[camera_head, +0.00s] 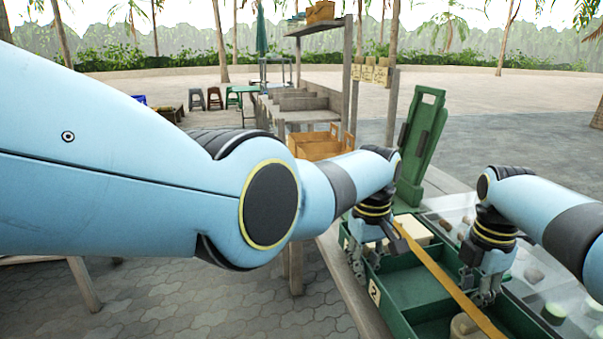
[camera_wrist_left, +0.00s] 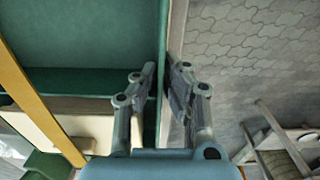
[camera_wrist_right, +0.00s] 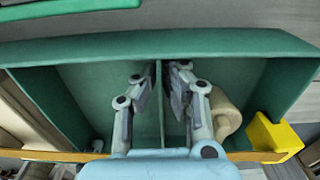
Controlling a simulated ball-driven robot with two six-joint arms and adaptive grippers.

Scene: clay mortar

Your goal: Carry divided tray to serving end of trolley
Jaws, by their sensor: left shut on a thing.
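The divided tray (camera_head: 405,285) is a green box with inner walls and a "2" label on its near side, resting on the trolley (camera_head: 351,287). My left gripper (camera_head: 362,272) is shut on the tray's near-left outer wall; the left wrist view shows its fingers (camera_wrist_left: 162,75) on both sides of that wall. My right gripper (camera_head: 482,288) is over the tray's right side. In the right wrist view its fingers (camera_wrist_right: 168,75) close on an inner wall between two compartments. A rounded beige object (camera_head: 464,325) lies in one compartment.
A green upright panel (camera_head: 420,145) stands behind the tray. A clear-covered case (camera_head: 550,285) with small pieces lies to the right. A wooden crate (camera_head: 315,145) and shelves are farther back. Paved floor (camera_head: 240,300) is open to the left.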

